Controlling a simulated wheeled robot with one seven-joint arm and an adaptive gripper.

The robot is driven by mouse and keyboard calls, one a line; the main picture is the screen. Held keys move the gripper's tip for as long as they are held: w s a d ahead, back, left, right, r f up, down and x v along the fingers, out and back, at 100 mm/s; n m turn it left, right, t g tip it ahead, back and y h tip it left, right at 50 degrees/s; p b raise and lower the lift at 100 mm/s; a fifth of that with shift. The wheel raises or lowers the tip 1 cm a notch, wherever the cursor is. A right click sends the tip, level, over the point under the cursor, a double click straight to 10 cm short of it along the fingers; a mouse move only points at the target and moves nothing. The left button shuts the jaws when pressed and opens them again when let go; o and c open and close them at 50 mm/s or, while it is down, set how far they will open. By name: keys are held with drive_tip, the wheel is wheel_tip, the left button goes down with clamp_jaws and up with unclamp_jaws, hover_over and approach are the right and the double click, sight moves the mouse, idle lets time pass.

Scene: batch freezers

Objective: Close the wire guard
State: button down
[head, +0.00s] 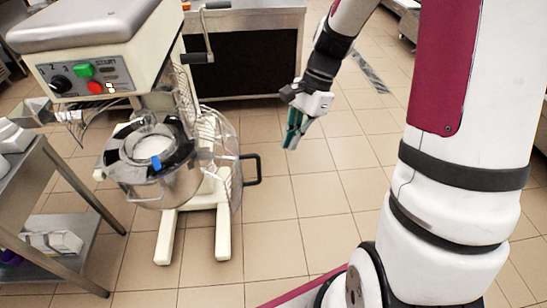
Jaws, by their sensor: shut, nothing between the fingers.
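The wire guard (229,165) is a curved metal cage on the right side of the mixer. It stands swung out beside the steel bowl (165,188), leaving the bowl's top uncovered at the front. A black handle (257,170) sticks out from the guard's right edge. My gripper (291,142) is shut and empty. It hangs pointing down in the air, above and to the right of the handle in the picture, apart from the guard.
The mixer head (85,60) with its buttons overhangs the bowl. A crank lever (200,58) juts out behind the guard. A steel shelf table (70,258) stands at the left. A steel counter (262,20) is behind. Tiled floor right of the guard is clear.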

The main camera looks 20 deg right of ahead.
drive_tip(key=s+a+f, duration=0.1)
drive_tip(key=a+f, duration=0.2)
drive_tip(key=a, duration=0.2)
drive_tip(key=shift+a+f, duration=0.25)
drive_tip(key=shift+f, duration=0.15)
drive_tip(key=shift+s, duration=0.1)
